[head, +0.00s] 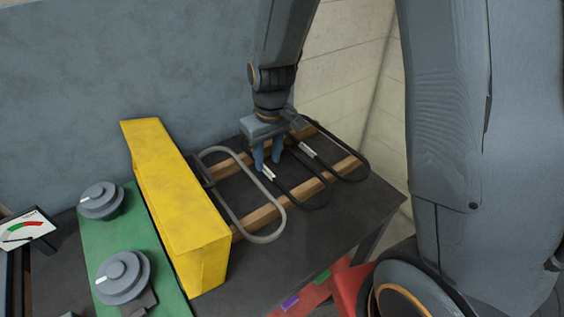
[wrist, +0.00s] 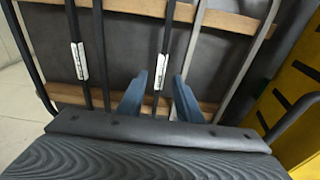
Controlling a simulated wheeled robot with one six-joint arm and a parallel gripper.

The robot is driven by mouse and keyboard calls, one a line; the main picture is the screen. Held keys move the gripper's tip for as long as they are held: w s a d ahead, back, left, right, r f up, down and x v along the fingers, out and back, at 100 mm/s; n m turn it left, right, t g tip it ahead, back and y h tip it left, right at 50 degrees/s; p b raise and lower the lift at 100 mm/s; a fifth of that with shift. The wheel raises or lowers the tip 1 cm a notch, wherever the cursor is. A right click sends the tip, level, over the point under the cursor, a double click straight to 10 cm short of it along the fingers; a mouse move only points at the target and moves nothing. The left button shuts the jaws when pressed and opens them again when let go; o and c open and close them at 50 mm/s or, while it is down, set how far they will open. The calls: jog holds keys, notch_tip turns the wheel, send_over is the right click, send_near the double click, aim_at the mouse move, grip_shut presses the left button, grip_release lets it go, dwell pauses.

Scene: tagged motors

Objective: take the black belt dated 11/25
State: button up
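Two black belts lie across wooden bars, each with a white tag. The middle belt (head: 292,190) has its tag just below my fingers in the head view; that tag also shows in the wrist view (wrist: 160,72). The right belt (head: 345,178) has its tag (head: 307,150) farther right; in the wrist view it is the left tag (wrist: 79,60). The writing on both is too small to read. My gripper (head: 267,158) is open and pointing down; in the wrist view its fingers (wrist: 159,98) stand on either side of the middle belt's tagged strand, apart from it.
An untagged grey belt (head: 272,239) lies left of the black ones on the same wooden bars (head: 262,215). A tall yellow block (head: 178,190) stands close on the left, then a green board (head: 140,240) with grey round parts. A wall rises behind the dark table (head: 330,230).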

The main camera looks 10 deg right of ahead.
aim_at(267, 171)
jog(key=shift+w+a+f, duration=0.1)
jog(key=shift+w+f, duration=0.05)
jog(key=shift+f, duration=1.35)
jog(key=shift+c, duration=0.3)
grip_shut()
jog(key=shift+r, duration=0.1)
